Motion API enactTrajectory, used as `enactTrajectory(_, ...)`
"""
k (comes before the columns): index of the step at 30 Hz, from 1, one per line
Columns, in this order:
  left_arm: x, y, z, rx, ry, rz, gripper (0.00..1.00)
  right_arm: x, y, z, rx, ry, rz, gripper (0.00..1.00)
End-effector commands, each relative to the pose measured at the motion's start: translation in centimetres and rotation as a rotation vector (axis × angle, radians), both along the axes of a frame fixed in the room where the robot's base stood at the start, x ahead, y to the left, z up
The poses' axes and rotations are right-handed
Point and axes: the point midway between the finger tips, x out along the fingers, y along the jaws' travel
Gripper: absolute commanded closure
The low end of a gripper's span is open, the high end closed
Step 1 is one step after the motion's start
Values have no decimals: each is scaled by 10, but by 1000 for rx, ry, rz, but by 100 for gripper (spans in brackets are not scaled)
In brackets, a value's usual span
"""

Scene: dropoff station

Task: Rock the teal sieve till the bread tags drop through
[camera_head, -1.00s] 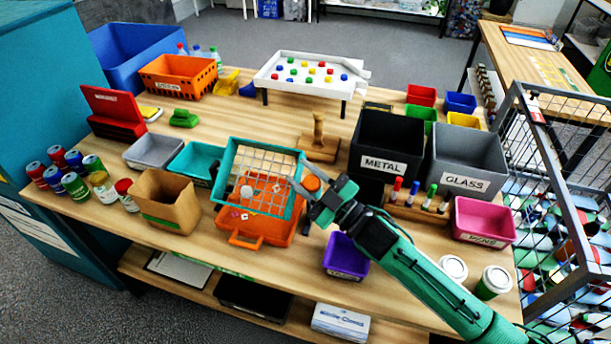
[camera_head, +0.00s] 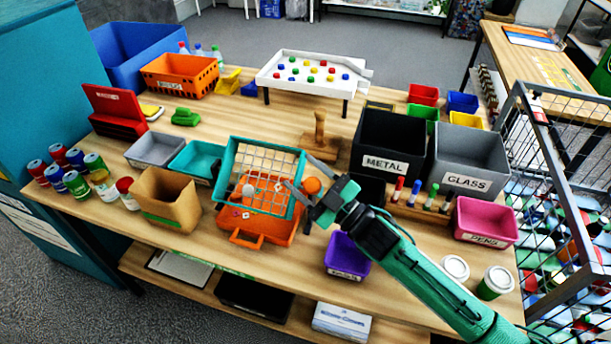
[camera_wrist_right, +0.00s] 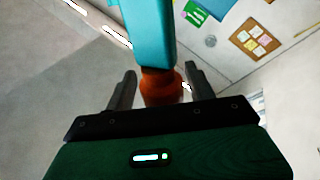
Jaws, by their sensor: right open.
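The teal sieve (camera_head: 268,145) is a rectangular frame with a pale wire mesh. It sits tilted over an orange tray (camera_head: 243,241) in the middle of the table. An orange knob (camera_head: 312,186) is at its right side. Small pale and red pieces, seemingly bread tags (camera_head: 278,188), show at the mesh; whether they lie on or below it is unclear. My right gripper (camera_head: 298,170) is open, with its fingers on either side of the knob. In the right wrist view the knob (camera_wrist_right: 160,86) shows between the open fingers, below the teal frame (camera_wrist_right: 150,30). My left gripper is out of view.
A brown paper bag (camera_head: 166,200) and a teal bin (camera_head: 196,158) stand left of the sieve. A wooden stand (camera_head: 320,140) is behind the gripper. A purple bin (camera_head: 346,257) is in front, beside my arm. Black METAL (camera_head: 388,135) and grey GLASS (camera_head: 468,150) bins stand right.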

Motion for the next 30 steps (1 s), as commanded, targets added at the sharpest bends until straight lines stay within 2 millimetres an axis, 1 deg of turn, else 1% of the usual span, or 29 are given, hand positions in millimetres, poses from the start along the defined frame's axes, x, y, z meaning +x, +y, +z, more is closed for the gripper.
enactTrajectory(5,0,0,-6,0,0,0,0,-8,-8,-7,0,2,1,45)
enactTrajectory(12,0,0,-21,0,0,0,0,-33,-36,-21,-2,2,-1,45)
enactTrajectory(16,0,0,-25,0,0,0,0,-42,-47,-25,0,1,0,45)
enactTrajectory(21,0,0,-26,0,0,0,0,-47,-53,-25,0,0,0,45)
enactTrajectory(30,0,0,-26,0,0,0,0,-47,-53,-25,0,0,0,45)
